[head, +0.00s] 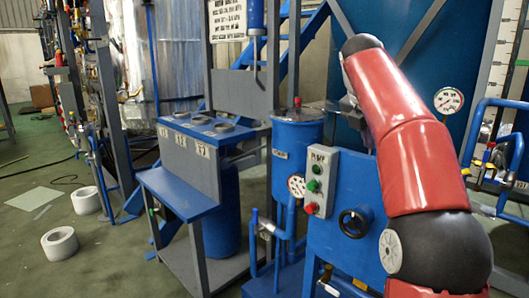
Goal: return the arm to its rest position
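My red arm with a black joint rises on the right side of the head view and bends forward over the blue machine. My gripper (336,105) is at the far end of the arm, partly hidden behind the red link. It is beside the top of a blue cylindrical tank (298,140), to its right in the picture. Its fingers are too small and too covered to show whether they are open or shut. I cannot tell whether it touches the tank or holds anything.
A control box (320,180) with green and red buttons, a gauge (296,186) and a black handwheel (355,222) are close below the arm. A blue bench (177,194) stands left. Blue pipes (495,160) are at right. White rolls (60,243) lie on the open green floor at left.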

